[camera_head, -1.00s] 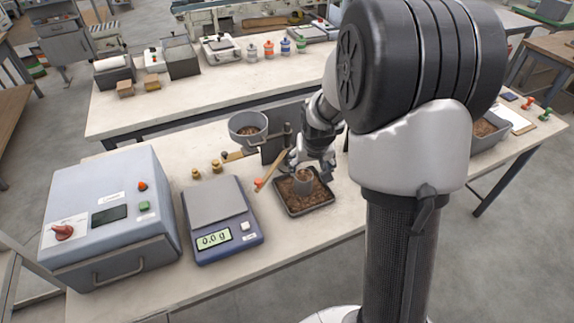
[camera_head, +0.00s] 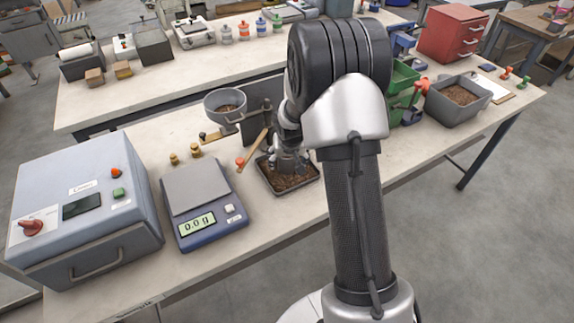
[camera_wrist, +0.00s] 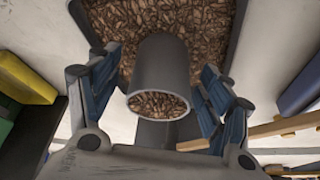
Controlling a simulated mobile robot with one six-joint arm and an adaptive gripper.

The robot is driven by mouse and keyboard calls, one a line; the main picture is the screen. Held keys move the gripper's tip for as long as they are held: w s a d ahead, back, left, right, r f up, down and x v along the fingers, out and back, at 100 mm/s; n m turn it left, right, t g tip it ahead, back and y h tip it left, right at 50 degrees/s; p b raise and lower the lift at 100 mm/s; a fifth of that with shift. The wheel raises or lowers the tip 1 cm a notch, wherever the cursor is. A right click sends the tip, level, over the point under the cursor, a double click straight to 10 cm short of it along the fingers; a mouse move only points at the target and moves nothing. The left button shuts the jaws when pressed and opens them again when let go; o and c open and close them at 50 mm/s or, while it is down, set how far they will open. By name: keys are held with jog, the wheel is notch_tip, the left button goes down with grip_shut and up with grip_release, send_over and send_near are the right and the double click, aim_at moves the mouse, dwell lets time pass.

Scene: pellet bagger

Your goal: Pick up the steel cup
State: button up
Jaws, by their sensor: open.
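The steel cup (camera_wrist: 160,62) is a grey cylinder with brown pellets in its mouth.
A scale (camera_head: 197,187) reading 0.0 g and a grey-blue sealer box (camera_head: 120,215) stand left of the tray. A wooden-handled tool (camera_head: 253,150), small brass weights (camera_head: 195,150) and a round pan (camera_head: 226,101) are close by. A grey pellet bin (camera_head: 440,112) stands right.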

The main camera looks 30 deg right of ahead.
jog(key=x, duration=0.3)
jog(key=shift+b, duration=0.3)
jog(key=shift+a+r, duration=0.1)
jog(key=c, duration=1.2)
jog(key=shift+c, duration=0.4)
jog(key=shift+r, duration=0.1)
